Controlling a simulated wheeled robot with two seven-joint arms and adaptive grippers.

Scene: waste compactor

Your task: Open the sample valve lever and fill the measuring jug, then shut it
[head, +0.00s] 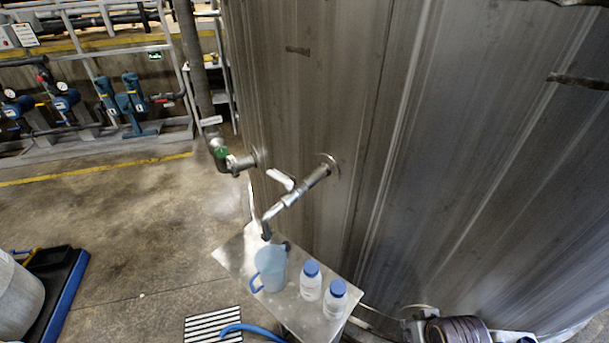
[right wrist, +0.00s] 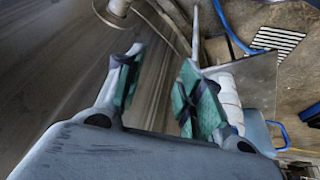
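The sample valve's pipe (head: 297,193) sticks out of the tank wall and bends down into a spout. Its pale lever (head: 281,180) lies crosswise to the pipe. The translucent blue measuring jug (head: 270,270) stands upright on a metal shelf (head: 237,258), its mouth just below the spout. I cannot make out a liquid level or a stream. The jug also shows in the right wrist view (right wrist: 256,130), to the right of my right gripper (right wrist: 160,80). That gripper is open, with nothing between its green-padded fingers. Neither gripper can be made out in the head view.
Two white bottles with blue caps (head: 311,282) (head: 335,300) stand right of the jug. The large tank (head: 450,150) fills the right side. A green-handled valve (head: 220,152) sits left of the sample valve. A blue hose (head: 250,329) and grate (head: 208,327) are on the floor.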

